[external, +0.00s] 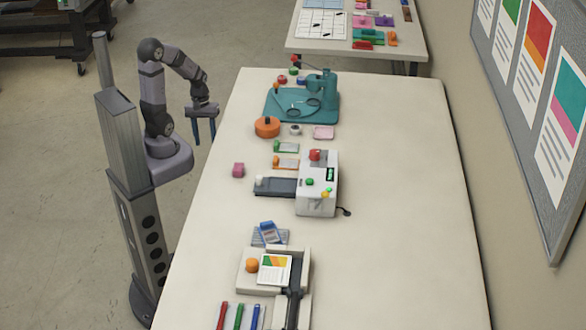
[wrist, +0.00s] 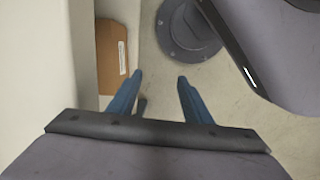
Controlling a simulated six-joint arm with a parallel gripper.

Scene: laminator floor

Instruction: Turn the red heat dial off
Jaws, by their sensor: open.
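The red heat dial (external: 315,155) sits on top of the white laminator (external: 318,195), near its far end, in the external view. I cannot tell its setting at this size. My gripper (external: 204,132) is open and empty, pointing down beyond the left edge of the table, well to the left of the laminator. In the wrist view its two blue fingers (wrist: 155,90) are apart with nothing between them. The dial is not in the wrist view.
A green knob (external: 309,182) is also on the laminator. The table's right side is clear.

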